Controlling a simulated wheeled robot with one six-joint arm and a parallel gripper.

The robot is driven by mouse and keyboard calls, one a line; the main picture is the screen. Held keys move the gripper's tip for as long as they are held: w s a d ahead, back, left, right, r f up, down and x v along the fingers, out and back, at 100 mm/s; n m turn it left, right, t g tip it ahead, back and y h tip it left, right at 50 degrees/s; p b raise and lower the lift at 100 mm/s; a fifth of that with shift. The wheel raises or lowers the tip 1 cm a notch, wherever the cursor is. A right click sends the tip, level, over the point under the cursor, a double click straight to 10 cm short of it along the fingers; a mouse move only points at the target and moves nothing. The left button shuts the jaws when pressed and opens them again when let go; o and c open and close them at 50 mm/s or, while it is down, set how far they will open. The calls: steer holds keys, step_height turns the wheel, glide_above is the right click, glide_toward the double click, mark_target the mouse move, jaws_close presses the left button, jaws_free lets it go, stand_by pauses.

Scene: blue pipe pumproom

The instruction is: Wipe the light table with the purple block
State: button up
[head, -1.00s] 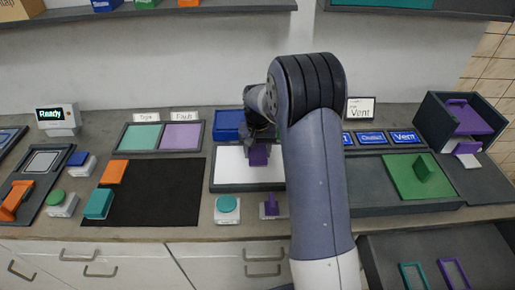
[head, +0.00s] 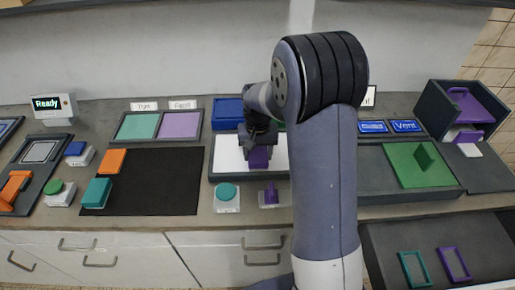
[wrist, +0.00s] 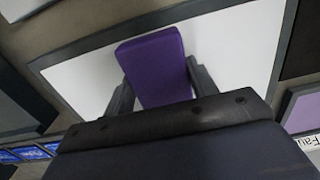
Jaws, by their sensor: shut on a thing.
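The light table (head: 228,155) is a white panel in a dark frame, in the middle of the counter in the head view. It also fills much of the wrist view (wrist: 232,50). The purple block (head: 259,158) is between the fingers of my gripper (head: 259,146), over the light table. In the wrist view the purple block (wrist: 155,68) sits between the two dark fingers of my gripper (wrist: 155,85), which is shut on it. I cannot tell whether the block touches the white surface. My arm hides the light table's right part in the head view.
A blue box (head: 228,113) stands behind the light table. A teal button (head: 227,192) and a small purple piece (head: 271,194) are in front. A black mat (head: 160,182) with orange and teal blocks lies left. A green panel (head: 410,165) lies right.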

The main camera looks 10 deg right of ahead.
steer(key=shift+s+a, duration=0.1)
steer(key=shift+s, duration=0.4)
steer(key=shift+r, duration=0.1)
steer(key=shift+r+p, duration=2.2)
steer(key=shift+r, duration=0.8)
steer(key=shift+r+p, duration=1.15)
steer(key=shift+r, duration=0.35)
